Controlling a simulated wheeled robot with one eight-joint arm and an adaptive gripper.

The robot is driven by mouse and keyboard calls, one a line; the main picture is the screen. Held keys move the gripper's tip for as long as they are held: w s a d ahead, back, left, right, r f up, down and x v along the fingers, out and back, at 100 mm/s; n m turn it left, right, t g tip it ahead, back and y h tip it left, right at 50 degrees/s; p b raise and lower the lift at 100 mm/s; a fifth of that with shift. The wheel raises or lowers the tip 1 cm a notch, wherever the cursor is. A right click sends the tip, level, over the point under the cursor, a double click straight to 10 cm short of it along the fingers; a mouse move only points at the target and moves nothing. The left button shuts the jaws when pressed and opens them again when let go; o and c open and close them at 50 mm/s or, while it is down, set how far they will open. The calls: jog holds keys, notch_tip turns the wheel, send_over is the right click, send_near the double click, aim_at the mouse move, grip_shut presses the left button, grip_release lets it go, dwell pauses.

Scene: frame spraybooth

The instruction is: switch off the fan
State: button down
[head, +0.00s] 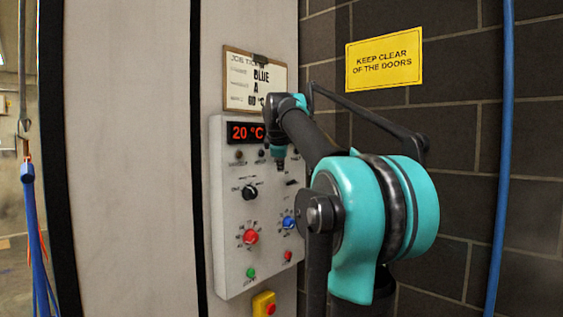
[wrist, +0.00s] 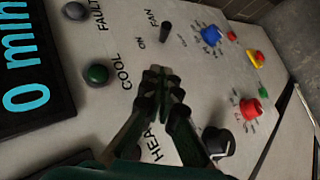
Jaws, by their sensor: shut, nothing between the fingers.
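The fan switch is a small black toggle (wrist: 165,32) beside the labels FAN and ON in the wrist view. Which way its lever is set I cannot tell for sure. In the head view it seems to be the small dark lever (head: 291,182) at the control panel's right. The grey control panel (head: 226,250) hangs upright on the wall. My gripper (wrist: 161,74) is shut and empty in front of the panel, between the COOL and HEAT labels and the toggle. In the head view my gripper (head: 280,163) shows only as a dark tip below my wrist.
A clipboard (head: 240,80) hangs above. A blue hose (head: 503,160) runs at right.

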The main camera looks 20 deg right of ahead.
aim_at(289, 182)
jog(key=w+d+f, duration=0.3)
jog(key=shift+w+f, duration=0.15)
jog(key=shift+f, duration=0.15)
jog(key=shift+w+d+f, duration=0.25)
jog(key=shift+d+f, duration=0.25)
jog(key=shift+d, duration=0.2)
